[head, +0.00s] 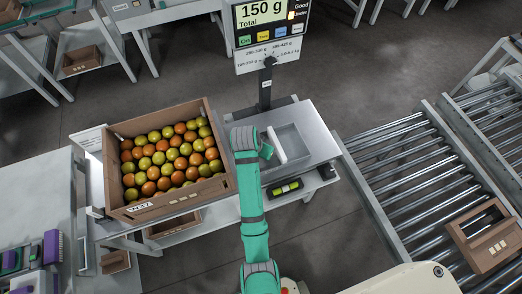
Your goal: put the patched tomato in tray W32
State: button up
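A wooden crate (117,178) full of red, orange and yellow-green tomatoes (170,158) stands left of centre. Its label is small and seems to read W17. I cannot make out which tomato is patched. My gripper (277,145) is at the end of my green arm, over or beside a shallow grey pan (293,142) on the scale. Its fingers are not clear, so I cannot tell whether it is open or holds anything. I cannot read a W32 label on any tray.
The scale display (262,14) reads 150 g Total. A brown open box (487,240) sits on the roller conveyor (410,165) at right. Under the bench are a box (172,225) and a yellow-green item (287,187). A table with purple items (52,247) is at left.

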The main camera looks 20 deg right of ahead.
jog(key=shift+f, duration=0.2)
jog(key=o, duration=0.8)
jog(key=shift+c, duration=1.4)
jog(key=shift+r, duration=3.5)
